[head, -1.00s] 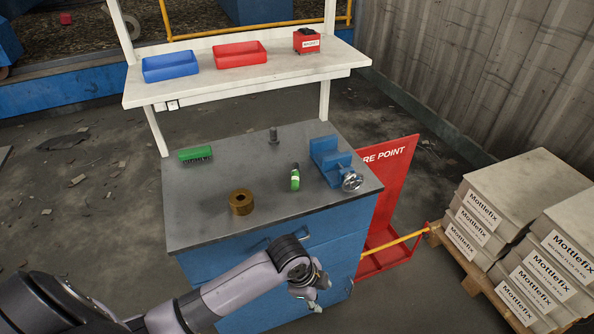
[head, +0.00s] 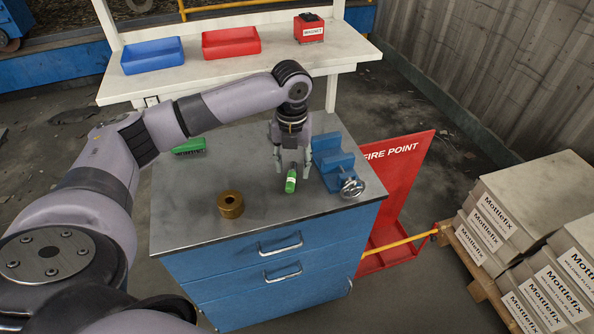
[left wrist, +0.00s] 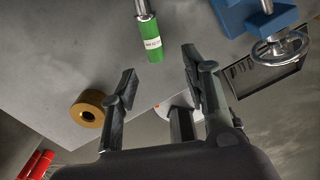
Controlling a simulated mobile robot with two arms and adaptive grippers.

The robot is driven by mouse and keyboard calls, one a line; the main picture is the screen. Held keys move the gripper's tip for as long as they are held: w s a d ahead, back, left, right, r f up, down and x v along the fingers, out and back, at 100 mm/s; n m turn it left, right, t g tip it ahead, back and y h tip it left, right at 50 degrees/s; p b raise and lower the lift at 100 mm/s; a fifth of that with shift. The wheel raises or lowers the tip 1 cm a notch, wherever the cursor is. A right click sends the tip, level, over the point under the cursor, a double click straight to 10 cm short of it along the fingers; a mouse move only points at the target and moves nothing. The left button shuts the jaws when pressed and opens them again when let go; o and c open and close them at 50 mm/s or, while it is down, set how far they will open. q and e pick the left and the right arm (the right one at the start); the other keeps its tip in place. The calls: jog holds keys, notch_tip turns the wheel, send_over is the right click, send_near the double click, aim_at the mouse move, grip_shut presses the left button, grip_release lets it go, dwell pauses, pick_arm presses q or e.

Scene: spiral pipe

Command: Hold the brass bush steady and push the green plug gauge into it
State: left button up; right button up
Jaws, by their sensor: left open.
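The brass bush (head: 230,205) stands on the grey bench top at the front left, its hole facing up. It also shows in the left wrist view (left wrist: 88,108). The green plug gauge (head: 291,182) is on the bench top right of the bush, and in the left wrist view (left wrist: 152,45) its green handle carries a white label. My left gripper (head: 292,172) is over the plug gauge, fingers pointing down. In the left wrist view its fingers (left wrist: 160,75) are spread, with the handle beyond the gap between the tips and nothing held. My right gripper is not in view.
A blue vise (head: 332,160) with a handwheel stands close to the right of my left gripper. A green brush (head: 189,146) lies at the left, partly behind my arm. Blue (head: 152,56) and red (head: 231,42) trays are on the shelf behind. The bench front is clear.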

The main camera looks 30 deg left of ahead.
aim_at(290, 182)
pick_arm(q)
jog(key=shift+a+f, duration=0.1)
jog(key=shift+a, duration=0.15)
jog(key=f, duration=0.2)
jog(key=f+p, duration=0.1)
jog(key=f, duration=0.3)
jog(key=shift+a+f, duration=0.25)
jog(key=shift+f, duration=0.15)
jog(key=shift+c, duration=0.2)
grip_shut()
